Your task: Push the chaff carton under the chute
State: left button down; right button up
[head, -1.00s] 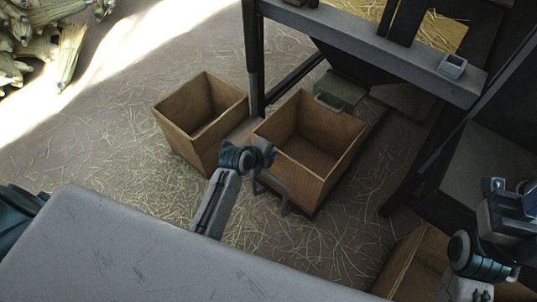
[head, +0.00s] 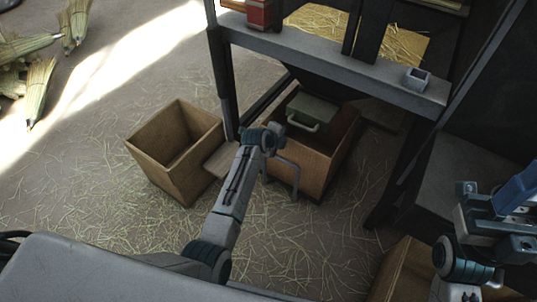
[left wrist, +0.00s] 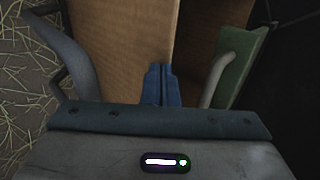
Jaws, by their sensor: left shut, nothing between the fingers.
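The brown open-topped carton (head: 325,172) stands upright on the floor partly under the dark chute (head: 325,82). The chute's green flap with a pale handle (head: 312,108) overlaps the carton's opening. My left gripper is at the carton's near left side; its fingertips are hidden in the head view. In the left wrist view its blue fingers (left wrist: 161,72) are shut and empty, in front of the carton wall (left wrist: 120,45); contact is hard to tell. The green flap (left wrist: 238,65) shows right of them. My right gripper (head: 522,188) is at the right edge, its opening unclear.
Another open carton (head: 172,160) stands to the left, with a small board (head: 222,160) beside it. A frame post (head: 222,85) rises between the cartons. A third carton (head: 405,270) is at the bottom right. Straw covers the floor; broom heads (head: 40,90) lie far left.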

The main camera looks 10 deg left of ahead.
pick_arm(q)
jog(key=shift+w+d+b, duration=0.15)
jog(key=shift+w+d, duration=0.1)
jog(key=shift+w, duration=0.4)
jog(key=shift+w+d+b, duration=0.1)
jog(key=shift+w+d, duration=0.1)
jog(key=shift+w, duration=0.45)
jog(key=shift+w+d+b, duration=0.15)
jog(key=shift+w+d, duration=0.1)
jog(key=shift+w, duration=0.4)
jog(key=shift+f, duration=0.1)
